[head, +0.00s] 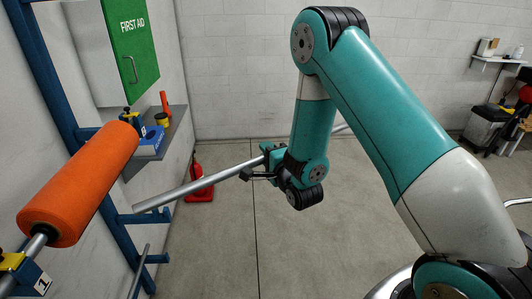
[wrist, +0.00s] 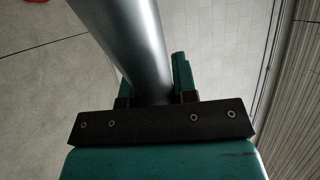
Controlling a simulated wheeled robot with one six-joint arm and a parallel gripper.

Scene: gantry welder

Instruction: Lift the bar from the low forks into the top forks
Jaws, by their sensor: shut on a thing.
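A long grey metal bar (head: 200,184) hangs in the air across the middle of the head view, its left end near the rack and its right part passing behind my arm. My gripper (head: 266,163) is shut around the bar. In the wrist view the bar (wrist: 138,45) runs between the two fingers (wrist: 153,88). A blue rack (head: 62,103) stands at the left, with short blue fork arms (head: 145,217) low on its upright. The bar's left end appears near this arm, but I cannot tell the gap. The top forks are not clearly visible.
An orange roller (head: 82,182) on a shaft sits in yellow-and-blue holders at the left, close to the bar's left end. A thin grey rod (head: 138,272) is low by the rack. The middle floor is clear.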

